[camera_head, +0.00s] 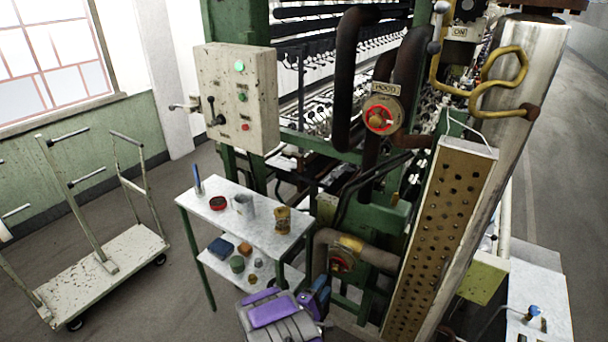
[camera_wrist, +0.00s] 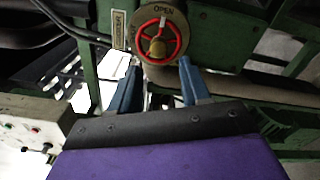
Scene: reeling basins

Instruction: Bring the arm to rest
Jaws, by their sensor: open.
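My gripper (camera_wrist: 158,72) is open in the wrist view, its two blue fingers apart with nothing between them. A round plate marked OPEN with a red handwheel (camera_wrist: 174,40) shows just beyond the fingertips; I cannot tell whether they touch. In the head view my gripper (camera_head: 316,297) is low in the middle, at the end of my purple and grey arm (camera_head: 275,312). It is right of the small table and below a lower valve (camera_head: 342,262) on a rusty pipe. Its fingertips are hard to make out there.
A white two-tier table (camera_head: 260,220) with cups and small items stands close left of the arm. A green machine frame with pipes, an upper red valve (camera_head: 381,116) and a control box (camera_head: 236,98) rises ahead. A cart (camera_head: 110,262) stands left. Floor between cart and table is clear.

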